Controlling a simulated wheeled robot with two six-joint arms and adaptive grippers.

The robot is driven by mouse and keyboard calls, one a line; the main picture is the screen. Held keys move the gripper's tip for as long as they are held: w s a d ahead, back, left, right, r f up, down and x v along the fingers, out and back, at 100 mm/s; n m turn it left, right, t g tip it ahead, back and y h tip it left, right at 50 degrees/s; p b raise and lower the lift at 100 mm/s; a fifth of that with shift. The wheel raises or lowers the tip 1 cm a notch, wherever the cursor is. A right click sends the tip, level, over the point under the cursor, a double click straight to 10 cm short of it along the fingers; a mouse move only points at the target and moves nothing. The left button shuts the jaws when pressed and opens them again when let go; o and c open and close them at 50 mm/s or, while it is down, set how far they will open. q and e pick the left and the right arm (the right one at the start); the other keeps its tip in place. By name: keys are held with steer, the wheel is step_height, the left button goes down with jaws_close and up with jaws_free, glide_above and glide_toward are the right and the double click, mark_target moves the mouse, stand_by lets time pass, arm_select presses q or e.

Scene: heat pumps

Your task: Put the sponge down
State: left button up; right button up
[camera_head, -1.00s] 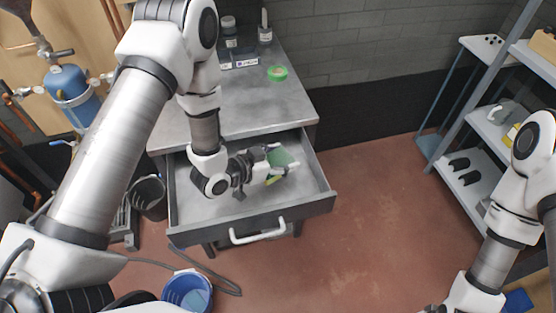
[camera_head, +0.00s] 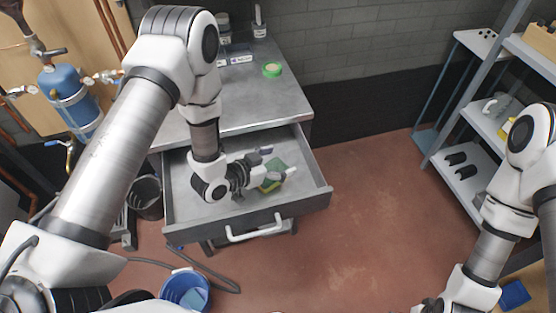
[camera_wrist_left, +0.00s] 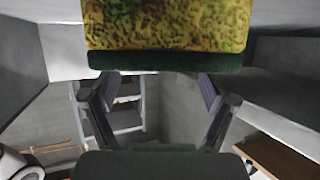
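The sponge (camera_head: 273,178), green and yellow, is inside the open grey drawer (camera_head: 318,196), towards its right side. In the left wrist view the sponge (camera_wrist_left: 170,25) fills the top middle, with its mottled yellow-green face and a dark green edge showing. My left gripper (camera_head: 277,162) reaches down into the drawer at the sponge. Its fingers stand wide apart in the left wrist view, at the sponge's edge; their tips are partly hidden there. I cannot tell whether they touch it. My right arm is at the right edge, and its gripper is out of frame.
The metal worktop (camera_head: 228,102) above the drawer holds a green tape roll (camera_head: 271,69) and bottles at the back. A blue bucket (camera_head: 186,291) and a black bin (camera_head: 147,197) stand on the floor. Shelving (camera_head: 462,180) stands right; the floor between is clear.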

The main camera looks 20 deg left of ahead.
arm_select(q)
steer(key=shift+s+f, duration=0.2)
steer(key=shift+f, duration=0.35)
steer(key=shift+r, duration=0.2)
steer(key=r+v, duration=0.1)
steer(key=v, duration=1)
steer(key=shift+a+r+p, duration=0.2)
steer(key=shift+a+p, duration=0.1)
steer(key=shift+a, duration=0.05)
